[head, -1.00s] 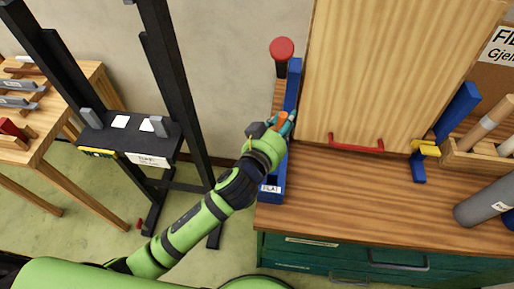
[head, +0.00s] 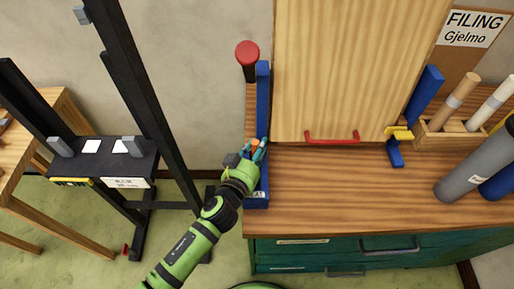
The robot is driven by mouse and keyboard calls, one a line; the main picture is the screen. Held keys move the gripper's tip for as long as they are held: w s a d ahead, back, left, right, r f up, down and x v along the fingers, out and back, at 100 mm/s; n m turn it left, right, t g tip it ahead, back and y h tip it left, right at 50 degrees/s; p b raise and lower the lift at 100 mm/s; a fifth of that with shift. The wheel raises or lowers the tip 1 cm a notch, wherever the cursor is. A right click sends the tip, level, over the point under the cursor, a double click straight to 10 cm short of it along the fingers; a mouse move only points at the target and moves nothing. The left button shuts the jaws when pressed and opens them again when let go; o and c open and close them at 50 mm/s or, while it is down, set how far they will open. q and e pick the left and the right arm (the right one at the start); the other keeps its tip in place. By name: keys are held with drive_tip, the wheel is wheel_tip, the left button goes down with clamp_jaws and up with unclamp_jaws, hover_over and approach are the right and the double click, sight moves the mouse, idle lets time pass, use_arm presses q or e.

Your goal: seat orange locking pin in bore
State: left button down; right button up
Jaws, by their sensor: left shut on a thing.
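My left gripper (head: 258,150) is at the blue stand (head: 263,95) at the left end of the workbench. Its teal fingers are shut on the orange locking pin (head: 255,142), of which only a small orange part shows between them. The blue stand has a tall upright and a foot with a small white label near the bench's front edge. The bore cannot be made out; the gripper covers that part of the stand. I cannot tell whether the pin is in the bore. My right gripper is not in view.
A large wooden panel (head: 345,70) with a red handle (head: 332,138) stands beside the blue stand. A red-topped post (head: 247,55) rises behind it. A yellow clamp piece (head: 398,133) is at right. A black frame (head: 140,85) stands left. The bench front (head: 330,190) is clear.

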use_arm(q)
drive_tip(key=shift+r, duration=0.1)
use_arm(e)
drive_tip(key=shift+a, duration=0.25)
use_arm(q)
drive_tip(key=shift+f, duration=0.2)
drive_tip(key=c, duration=0.9)
unclamp_jaws()
drive_tip(key=shift+a, duration=0.1)
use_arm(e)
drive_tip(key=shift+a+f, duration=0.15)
